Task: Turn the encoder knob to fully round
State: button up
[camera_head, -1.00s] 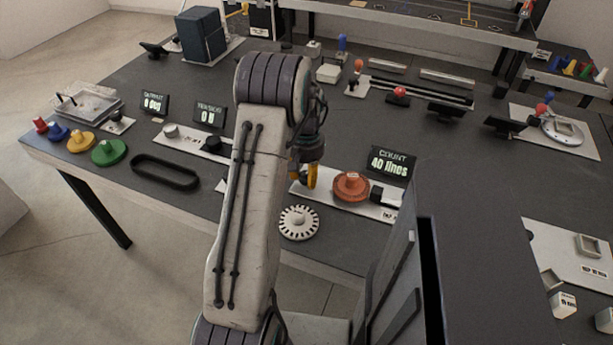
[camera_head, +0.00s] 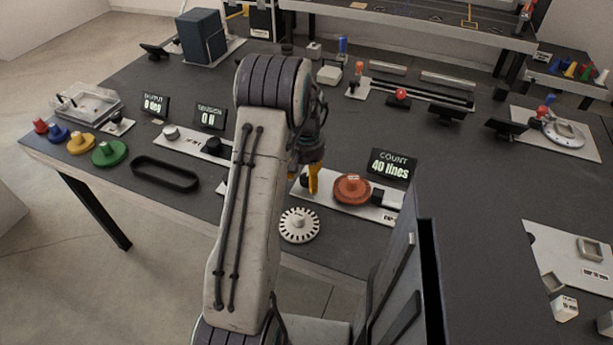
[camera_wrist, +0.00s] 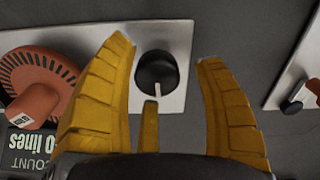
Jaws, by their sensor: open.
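The encoder knob (camera_wrist: 155,72) is black and round with a white pointer mark, set on a pale plate (camera_wrist: 185,30). In the wrist view its mark points toward the bottom of the picture. My gripper (camera_wrist: 166,52) is open, with yellow fingers to the left and right of the knob and a gap on each side. A third short yellow finger shows below the knob. The orange slotted disc (camera_head: 352,188) sits on the same plate. The COUNT display (camera_head: 391,165) reads 40 lines. In the head view my gripper (camera_head: 313,182) hangs at the plate's left end.
A white toothed wheel (camera_head: 299,224) lies in front of the plate. A black belt loop (camera_head: 165,173) and a TENSION display (camera_head: 210,115) are to the left. Another pale plate with a dark knob (camera_wrist: 291,106) is at the wrist view's right edge.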

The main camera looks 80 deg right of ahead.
notch_tip(320, 180, up, 12)
dwell(0.8)
jog(key=n, duration=0.1)
send_over(307, 176)
notch_tip(307, 176, down, 6)
jog(key=shift+r+b, duration=0.1)
jog(key=shift+b, duration=0.35)
jog(key=shift+f, duration=3.15)
jog(key=c, duration=1.2)
